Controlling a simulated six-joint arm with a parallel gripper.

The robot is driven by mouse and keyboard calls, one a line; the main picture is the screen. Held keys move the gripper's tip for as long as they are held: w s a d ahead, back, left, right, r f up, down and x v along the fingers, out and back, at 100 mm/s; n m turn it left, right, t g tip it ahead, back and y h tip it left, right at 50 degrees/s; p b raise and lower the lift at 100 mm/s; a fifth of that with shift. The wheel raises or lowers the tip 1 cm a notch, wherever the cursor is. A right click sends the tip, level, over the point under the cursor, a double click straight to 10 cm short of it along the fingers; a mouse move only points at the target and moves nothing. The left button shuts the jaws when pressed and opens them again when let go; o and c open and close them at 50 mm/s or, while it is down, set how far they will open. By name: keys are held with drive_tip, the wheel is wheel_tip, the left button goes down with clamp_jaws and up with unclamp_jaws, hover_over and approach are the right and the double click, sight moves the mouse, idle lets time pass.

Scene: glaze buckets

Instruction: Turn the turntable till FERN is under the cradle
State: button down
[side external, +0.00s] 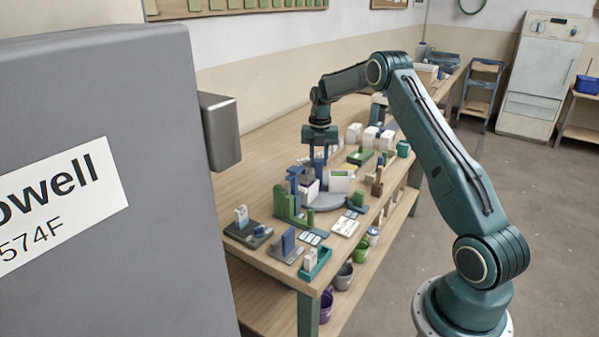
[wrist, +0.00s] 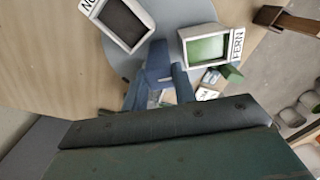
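The round grey turntable (side external: 328,202) stands on the bench below my gripper; part of its disc (wrist: 176,12) shows in the wrist view. The FERN bucket (wrist: 207,47), white and square with green inside, sits at the disc's right side. A second white bucket (wrist: 124,22) with a dark inside and a label starting "NO" sits at the left. A blue upright (side external: 295,178), perhaps the cradle, stands beside the turntable in the side view. My gripper (side external: 319,151) points down above the turntable.
Green blocks (side external: 287,204) stand at the turntable's near left. Small holders (side external: 247,229) and cards (side external: 345,226) lie toward the bench's near end. White boxes (side external: 370,135) stand behind. A large grey cabinet (side external: 100,170) blocks the left of the side view.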

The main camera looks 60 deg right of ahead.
drive_tip(key=shift+m, duration=4)
drive_tip(key=m, duration=0.4)
drive_tip(key=shift+m, duration=2)
